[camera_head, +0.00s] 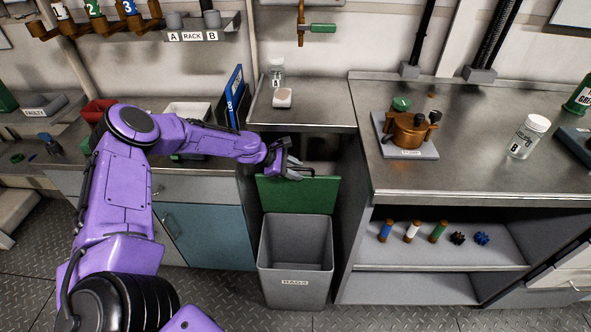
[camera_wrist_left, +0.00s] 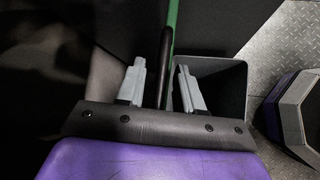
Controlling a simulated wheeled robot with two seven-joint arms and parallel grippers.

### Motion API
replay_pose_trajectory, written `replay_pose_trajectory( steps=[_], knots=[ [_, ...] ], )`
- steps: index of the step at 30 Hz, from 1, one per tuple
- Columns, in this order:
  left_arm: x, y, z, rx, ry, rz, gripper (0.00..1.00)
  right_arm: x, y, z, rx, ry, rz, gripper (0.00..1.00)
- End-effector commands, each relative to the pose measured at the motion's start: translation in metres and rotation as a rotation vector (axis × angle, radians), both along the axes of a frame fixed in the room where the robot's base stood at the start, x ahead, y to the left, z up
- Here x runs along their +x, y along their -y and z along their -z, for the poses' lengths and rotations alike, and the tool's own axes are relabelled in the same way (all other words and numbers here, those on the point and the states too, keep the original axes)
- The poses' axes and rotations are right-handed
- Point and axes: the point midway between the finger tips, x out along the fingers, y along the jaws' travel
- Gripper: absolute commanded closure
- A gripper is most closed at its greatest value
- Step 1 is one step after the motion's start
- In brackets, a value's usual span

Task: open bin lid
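The grey bin (camera_head: 294,275), labelled RAGS, stands on the floor in the gap between two counters. Its green lid (camera_head: 296,195) is raised, standing roughly upright at the back of the open mouth. My left gripper (camera_head: 297,170) is at the lid's upper edge. In the left wrist view the two grey fingers of my left gripper (camera_wrist_left: 166,88) are apart. The green lid (camera_wrist_left: 172,22) shows edge-on between them, with a gap visible on each side. The bin's walls (camera_wrist_left: 235,88) show beyond the fingers. My right gripper is not in view.
The right counter (camera_head: 460,165) has an open shelf with several small parts beside the bin. A blue cabinet door (camera_head: 205,235) is left of it. A small counter (camera_head: 322,108) overhangs behind the lid. The patterned floor (camera_head: 420,318) in front is clear.

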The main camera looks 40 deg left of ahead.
Motion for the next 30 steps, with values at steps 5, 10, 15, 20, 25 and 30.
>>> replay_pose_trajectory(
  steps=[5,10,15,20,25,30],
  knots=[
    [-0.001,-0.001,-0.005,0.0,0.002,0.0,0.64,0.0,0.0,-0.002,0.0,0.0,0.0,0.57],
    [-0.018,-0.017,-0.03,-0.002,0.006,-0.003,0.64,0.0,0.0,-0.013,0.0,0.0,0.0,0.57],
    [-0.041,-0.036,-0.056,-0.002,0.005,-0.003,0.64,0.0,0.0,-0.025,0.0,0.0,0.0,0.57],
    [-0.055,-0.046,-0.068,-0.002,0.002,-0.001,0.64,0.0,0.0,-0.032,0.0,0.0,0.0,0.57],
    [-0.06,-0.05,-0.07,-0.001,0.0,0.0,0.64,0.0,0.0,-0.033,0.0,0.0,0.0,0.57],
    [-0.06,-0.05,-0.07,-0.001,0.0,0.0,0.64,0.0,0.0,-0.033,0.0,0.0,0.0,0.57]
  ],
)
